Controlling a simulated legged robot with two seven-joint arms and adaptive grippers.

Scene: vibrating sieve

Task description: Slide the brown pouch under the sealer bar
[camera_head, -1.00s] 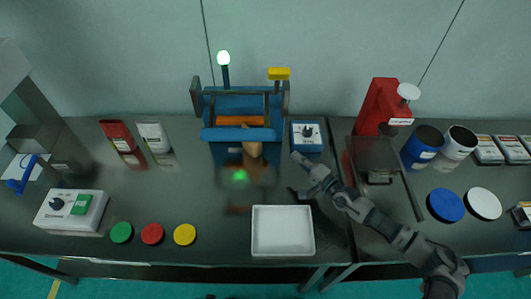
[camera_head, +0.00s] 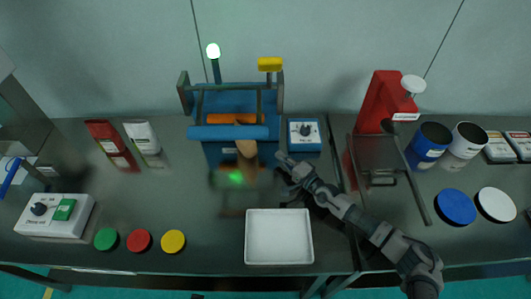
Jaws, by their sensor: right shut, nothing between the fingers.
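The blue sealer (camera_head: 215,103) stands at the back of the table with a blue bar (camera_head: 228,133) across its front. The brown pouch (camera_head: 246,149) is at the front of the sealer, right of centre. Its upper end meets the bar, and I cannot tell how far it reaches beneath. An orange strip (camera_head: 231,118) lies behind the bar. My right gripper (camera_head: 281,158) is shut and empty, just right of the pouch and apart from it, below the dial box. My left gripper is out of view.
A dial box (camera_head: 304,134) stands right of the sealer. A white tray (camera_head: 279,238) lies in front of my right gripper. A red press (camera_head: 383,104) stands further right. Red and white pouches (camera_head: 142,137) lie to the left, with free table between.

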